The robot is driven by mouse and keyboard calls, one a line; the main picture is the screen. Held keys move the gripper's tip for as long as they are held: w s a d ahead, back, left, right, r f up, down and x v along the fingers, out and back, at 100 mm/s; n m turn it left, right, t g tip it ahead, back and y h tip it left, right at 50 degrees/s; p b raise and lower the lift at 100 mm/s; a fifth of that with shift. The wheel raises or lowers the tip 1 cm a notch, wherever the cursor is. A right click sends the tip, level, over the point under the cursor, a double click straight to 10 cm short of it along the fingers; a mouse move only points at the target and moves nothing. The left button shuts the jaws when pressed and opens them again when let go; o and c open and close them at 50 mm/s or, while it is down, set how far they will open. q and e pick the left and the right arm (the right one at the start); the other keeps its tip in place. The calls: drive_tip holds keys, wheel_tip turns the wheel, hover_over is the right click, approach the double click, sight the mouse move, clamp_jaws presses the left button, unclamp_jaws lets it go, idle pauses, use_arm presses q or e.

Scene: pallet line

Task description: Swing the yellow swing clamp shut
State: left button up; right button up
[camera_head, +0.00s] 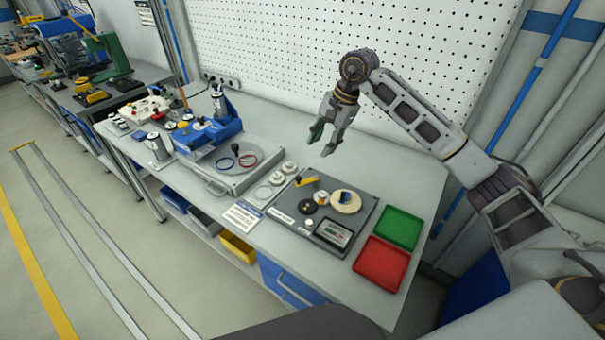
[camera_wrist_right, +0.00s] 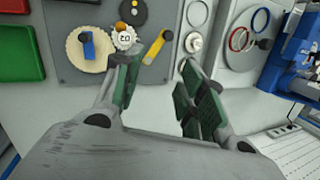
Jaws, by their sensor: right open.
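The yellow swing clamp (camera_head: 306,182) is a short yellow bar at the back left of a dark grey fixture plate (camera_head: 284,206). In the right wrist view the yellow bar (camera_wrist_right: 154,47) lies slanted beside a white part marked with digits (camera_wrist_right: 123,37). My right gripper (camera_head: 323,143) hangs above the bench behind the plate, open and empty. In the right wrist view its green-padded fingers (camera_wrist_right: 158,76) are spread, with the clamp beyond their tips and not touched. My left gripper is not in view.
A cream disc (camera_head: 346,202) with a blue piece and a black knob (camera_head: 308,206) share the plate. Green (camera_head: 399,228) and red (camera_head: 381,264) trays stand to its right. A blue machine (camera_head: 207,132) stands left. A pegboard wall (camera_head: 330,55) rises behind.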

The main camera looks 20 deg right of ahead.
sight(299, 177)
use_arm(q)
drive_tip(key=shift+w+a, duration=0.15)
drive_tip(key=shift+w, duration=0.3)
use_arm(e)
drive_tip(key=m, duration=0.6)
drive_tip(key=a+m+y, duration=0.1)
drive_tip(key=m, duration=0.2)
drive_tip(key=shift+r+m, duration=0.15)
drive_tip(key=shift+m, duration=0.15)
drive_tip(key=p+x, duration=0.1)
drive_tip(key=x, duration=1.1)
drive_tip(key=shift+a, duration=0.1)
drive_tip(key=shift+w+a+f+p, duration=0.1)
drive_tip(key=shift+a+f+p, duration=0.15)
drive_tip(key=shift+f, duration=0.4)
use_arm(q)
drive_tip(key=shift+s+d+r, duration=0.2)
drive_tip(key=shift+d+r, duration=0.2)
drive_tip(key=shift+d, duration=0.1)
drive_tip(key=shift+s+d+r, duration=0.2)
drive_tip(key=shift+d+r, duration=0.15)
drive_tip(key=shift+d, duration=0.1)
use_arm(e)
drive_tip(key=shift+f, duration=0.2)
